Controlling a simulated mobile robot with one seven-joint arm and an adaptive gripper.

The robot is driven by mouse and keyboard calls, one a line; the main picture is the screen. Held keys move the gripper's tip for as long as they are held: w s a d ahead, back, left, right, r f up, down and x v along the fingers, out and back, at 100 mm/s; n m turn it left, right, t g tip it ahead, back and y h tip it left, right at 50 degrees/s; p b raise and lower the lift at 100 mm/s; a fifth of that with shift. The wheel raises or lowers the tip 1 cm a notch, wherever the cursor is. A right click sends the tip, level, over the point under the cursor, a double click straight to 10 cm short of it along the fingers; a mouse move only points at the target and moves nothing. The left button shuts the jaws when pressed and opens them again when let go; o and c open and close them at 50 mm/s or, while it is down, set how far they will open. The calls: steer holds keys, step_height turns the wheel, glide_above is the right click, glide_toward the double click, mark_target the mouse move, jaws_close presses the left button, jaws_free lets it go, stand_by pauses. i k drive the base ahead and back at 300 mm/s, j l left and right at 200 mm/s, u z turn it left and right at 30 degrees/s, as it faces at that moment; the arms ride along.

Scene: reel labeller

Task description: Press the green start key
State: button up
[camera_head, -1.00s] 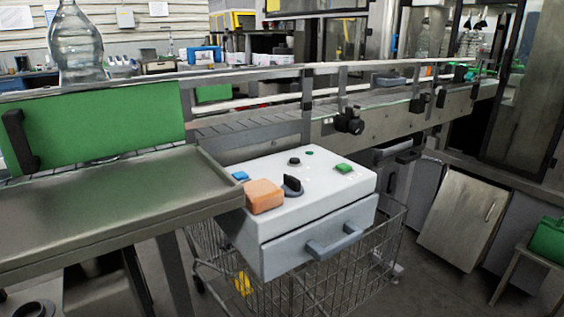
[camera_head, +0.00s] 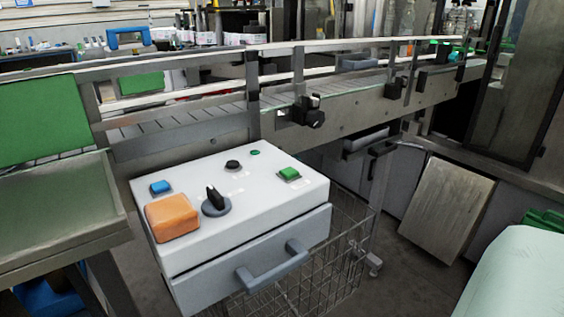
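The green start key (camera_head: 289,174) is a small raised square key near the back right corner of the white control box (camera_head: 262,207). Its top is clear, with nothing touching it. On the same panel are a blue key (camera_head: 160,187) at the left, a black rotary knob (camera_head: 215,202) in the middle, a black round button (camera_head: 232,165) and a small flat green dot (camera_head: 255,153) at the back. An orange block (camera_head: 172,217) sits at the front left. My gripper is not in view.
A steel conveyor with guard rails (camera_head: 320,104) runs behind the box. A steel tray table (camera_head: 60,205) stands at the left. A wire cart (camera_head: 345,245) is below the box. A grey drawer handle (camera_head: 272,268) juts from the front. A pale rounded surface (camera_head: 515,280) fills the lower right corner.

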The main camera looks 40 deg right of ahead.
mark_target(288, 173)
steer(key=l+u, duration=0.1)
steer(key=l, duration=1)
steer(key=k+l+u, duration=0.1)
steer(key=l, duration=1)
